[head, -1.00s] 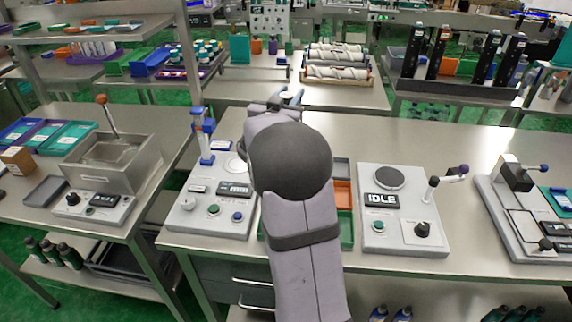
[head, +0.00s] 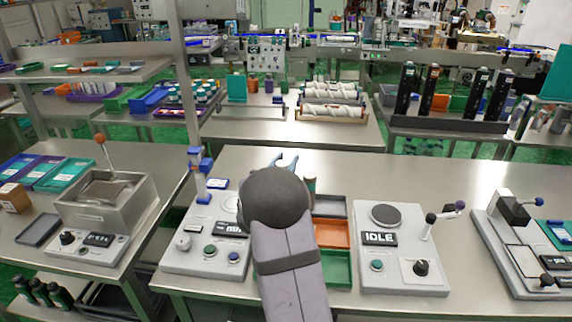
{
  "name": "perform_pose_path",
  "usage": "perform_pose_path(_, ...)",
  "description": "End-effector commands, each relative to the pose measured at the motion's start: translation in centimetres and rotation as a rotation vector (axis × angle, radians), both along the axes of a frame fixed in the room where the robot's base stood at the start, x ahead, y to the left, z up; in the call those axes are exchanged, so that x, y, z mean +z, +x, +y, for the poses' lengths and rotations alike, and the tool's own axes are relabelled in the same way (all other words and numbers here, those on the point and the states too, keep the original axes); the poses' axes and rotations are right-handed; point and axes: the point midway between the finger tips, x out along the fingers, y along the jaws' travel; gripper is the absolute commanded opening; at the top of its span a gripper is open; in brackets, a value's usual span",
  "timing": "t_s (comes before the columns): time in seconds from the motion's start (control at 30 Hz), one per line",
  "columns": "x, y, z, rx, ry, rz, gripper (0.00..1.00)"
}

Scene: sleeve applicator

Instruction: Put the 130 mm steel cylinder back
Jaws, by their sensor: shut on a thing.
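My gripper (head: 284,161) shows only as blue fingertips past the dark round joint of my arm, above the back of the middle bench. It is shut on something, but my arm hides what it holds. I cannot make out the 130 mm steel cylinder. The left station (head: 205,258), with a blue-topped post, is partly covered by my arm. The right station (head: 400,270) has a round plate and an IDLE display.
Grey, orange (head: 332,233) and green (head: 337,270) trays lie between the stations. A metal basin (head: 105,203) stands on the left bench. A lever device (head: 515,235) is at the right. The bench's back strip (head: 400,170) is clear. A rack of white rolls (head: 332,112) stands behind.

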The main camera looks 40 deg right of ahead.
Motion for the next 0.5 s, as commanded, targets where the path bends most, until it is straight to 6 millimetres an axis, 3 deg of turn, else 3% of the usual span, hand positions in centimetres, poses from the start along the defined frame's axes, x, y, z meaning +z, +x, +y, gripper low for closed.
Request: perform_pose_path(0.5,-1.21,0.02,-0.01,0.000,-0.004,-0.005,0.00)
